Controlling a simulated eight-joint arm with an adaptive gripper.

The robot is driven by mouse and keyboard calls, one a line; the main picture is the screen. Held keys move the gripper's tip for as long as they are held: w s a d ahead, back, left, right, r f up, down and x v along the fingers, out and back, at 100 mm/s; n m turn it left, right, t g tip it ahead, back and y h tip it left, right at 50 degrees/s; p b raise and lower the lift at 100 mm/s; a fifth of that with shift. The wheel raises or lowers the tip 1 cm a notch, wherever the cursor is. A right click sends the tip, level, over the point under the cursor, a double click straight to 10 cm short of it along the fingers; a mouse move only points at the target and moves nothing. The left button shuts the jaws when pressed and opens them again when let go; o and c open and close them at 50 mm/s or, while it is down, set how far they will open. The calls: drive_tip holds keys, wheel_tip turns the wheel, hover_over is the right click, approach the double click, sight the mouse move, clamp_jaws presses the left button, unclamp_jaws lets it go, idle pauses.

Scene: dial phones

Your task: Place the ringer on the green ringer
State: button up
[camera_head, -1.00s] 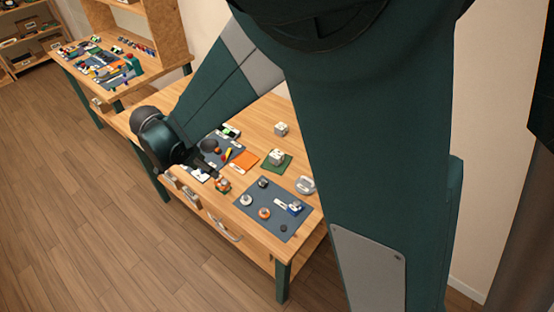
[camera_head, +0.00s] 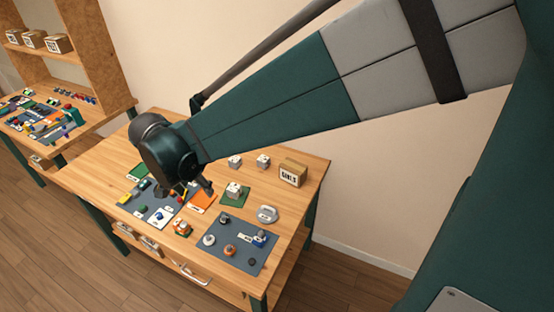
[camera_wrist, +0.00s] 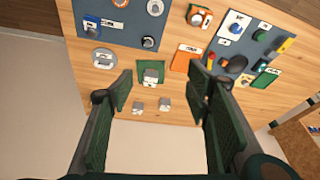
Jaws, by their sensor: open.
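A small light-grey ringer block (camera_head: 234,189) stands on the green square mat (camera_head: 240,203). In the wrist view this ringer (camera_wrist: 151,75) and the green mat (camera_wrist: 160,65) lie between my fingers in the picture, further off. Two similar grey blocks stand apart on bare wood behind the mat: a left one (camera_head: 234,161) and a right one (camera_head: 263,161). They also show in the wrist view (camera_wrist: 138,107), (camera_wrist: 165,104). My gripper (camera_wrist: 160,76) is open and empty above the table. In the head view my arm hides part of the table.
An orange mat (camera_head: 202,200) lies left of the green mat. Two blue-grey mats hold several small parts, one at front right (camera_head: 225,257). A grey handset-like part (camera_head: 267,214) and a labelled cardboard box (camera_head: 292,172) stand at right. Bare wood is free around the blocks.

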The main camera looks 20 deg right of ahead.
drive_tip(key=s+d+r+n+t+y, duration=0.1)
drive_tip(key=s+d+r+n+t, duration=0.1)
drive_tip(key=s+d, duration=0.7)
drive_tip(key=s+d+r+n+t, duration=0.1)
drive_tip(key=s+d+r+n, duration=0.3)
drive_tip(key=s+d, duration=0.6)
drive_tip(key=shift+d+r+t+y, duration=0.4)
drive_tip(key=shift+d+r, duration=0.7)
drive_tip(key=shift+d, duration=2.3)
